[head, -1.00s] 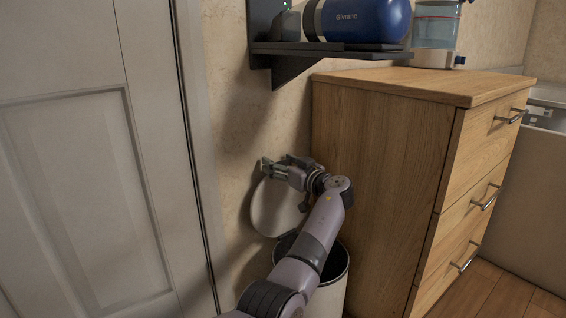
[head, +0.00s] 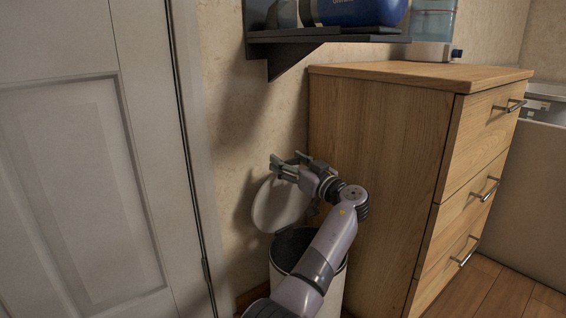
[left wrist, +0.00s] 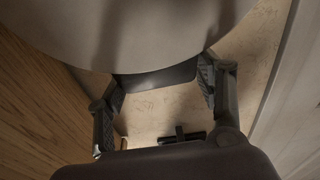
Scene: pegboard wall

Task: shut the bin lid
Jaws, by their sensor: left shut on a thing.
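The bin (head: 336,296) stands on the floor between the wall and the wooden drawer unit, its dark inside showing. Its round pale lid (head: 272,210) is raised, tilted up near the wall behind the bin. My left gripper (head: 288,163) is at the lid's upper edge and shut on it. In the left wrist view the lid (left wrist: 140,35) fills the top, with the left gripper's fingers (left wrist: 163,78) spread on either side below it. My forearm hides part of the bin's rim and front. My right gripper is not in view.
The wooden drawer unit (head: 385,150) stands close on the right of the bin. A dark wall shelf (head: 300,38) with a blue bottle (head: 360,10) is above. A white door (head: 85,160) is at the left.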

